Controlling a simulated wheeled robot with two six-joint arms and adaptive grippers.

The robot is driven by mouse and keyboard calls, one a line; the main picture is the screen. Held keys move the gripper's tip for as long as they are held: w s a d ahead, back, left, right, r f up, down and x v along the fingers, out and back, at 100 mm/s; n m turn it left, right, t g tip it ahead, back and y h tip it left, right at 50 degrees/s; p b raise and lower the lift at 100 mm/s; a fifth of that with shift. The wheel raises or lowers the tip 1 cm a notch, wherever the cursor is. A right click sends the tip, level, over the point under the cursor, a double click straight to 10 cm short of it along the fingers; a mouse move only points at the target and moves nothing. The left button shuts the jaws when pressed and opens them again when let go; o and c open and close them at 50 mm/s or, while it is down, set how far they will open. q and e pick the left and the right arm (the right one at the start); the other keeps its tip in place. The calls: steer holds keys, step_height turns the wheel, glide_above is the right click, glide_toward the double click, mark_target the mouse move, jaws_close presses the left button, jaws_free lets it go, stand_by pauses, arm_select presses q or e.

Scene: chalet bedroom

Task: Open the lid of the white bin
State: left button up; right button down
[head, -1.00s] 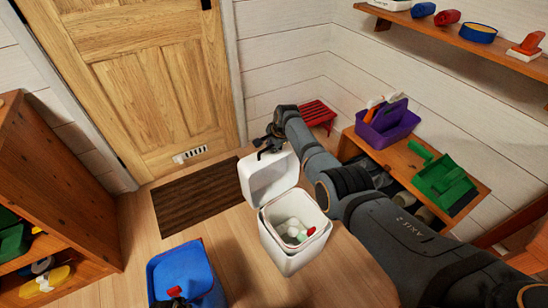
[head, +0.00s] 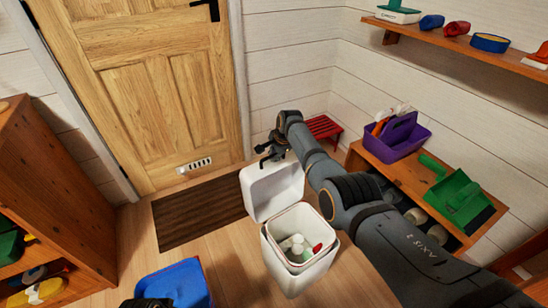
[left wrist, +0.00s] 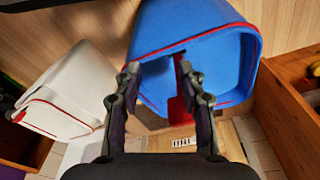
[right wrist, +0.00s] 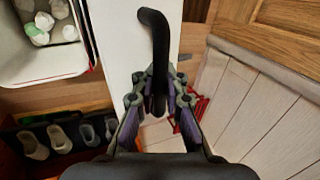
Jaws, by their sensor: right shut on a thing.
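The white bin (head: 302,272) stands on the floor with its lid (head: 272,192) swung up and back towards the door mat. Pale items and a red one show inside it. My right gripper (head: 272,152) is at the lid's far edge. In the right wrist view, my right gripper (right wrist: 158,100) is shut on the lid's black handle (right wrist: 154,30), and the white lid (right wrist: 120,50) lies beside the open bin (right wrist: 50,65). In the left wrist view, my left gripper (left wrist: 155,70) has its fingers apart over a blue bin (left wrist: 215,60), near a red part (left wrist: 180,108).
The blue bin (head: 182,282) stands at the front. A brown mat (head: 200,205) lies before the wooden door (head: 140,80). A low shelf with a purple caddy (head: 397,138) and green dustpan (head: 460,195) is on the right; a wooden shelf (head: 75,190) is on the left.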

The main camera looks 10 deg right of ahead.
steer(key=c, duration=1.7)
jaws_free()
steer(key=shift+w+r, duration=0.2)
steer(key=shift+r, duration=0.3)
steer(key=shift+s, duration=0.2)
arm_select(q)
steer(key=shift+s, duration=0.15)
arm_select(e)
steer(key=shift+f, duration=0.15)
steer(key=shift+f, duration=0.15)
arm_select(q)
steer(key=shift+w+r, duration=0.15)
steer(key=shift+w, duration=0.1)
arm_select(e)
steer(key=shift+s+d+r, duration=0.1)
steer(key=shift+s+r, duration=0.15)
steer(key=shift+r, duration=0.4)
arm_select(q)
steer(key=shift+s, duration=0.15)
arm_select(e)
steer(key=v, duration=0.6)
steer(key=shift+s+r, duration=0.15)
steer(key=shift+r, duration=0.2)
